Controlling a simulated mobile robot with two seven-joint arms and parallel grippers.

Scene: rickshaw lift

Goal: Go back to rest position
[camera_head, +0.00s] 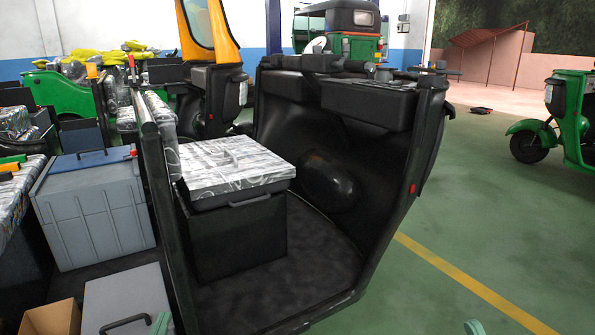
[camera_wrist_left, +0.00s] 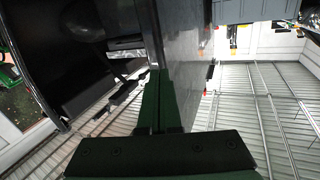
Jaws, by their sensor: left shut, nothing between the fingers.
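My left gripper (camera_head: 160,323) shows as a small green tip at the bottom of the head view, in front of a grey lidded box. In the left wrist view its two green fingers (camera_wrist_left: 159,100) lie together, shut with nothing between them. A small green tip at the bottom right of the head view looks like my right gripper (camera_head: 474,327); too little of it shows to tell its state. A black open rickshaw cab (camera_head: 325,265) fills the middle of the head view, with a plastic-wrapped seat (camera_head: 235,165) on a black box (camera_head: 238,236) inside.
A grey crate (camera_head: 97,222) and a grey lidded box (camera_head: 125,298) stand left of the cab, beside an open cardboard box (camera_head: 50,318). More green rickshaws stand behind and at the far right. The green floor (camera_head: 500,240) with a yellow line is clear on the right.

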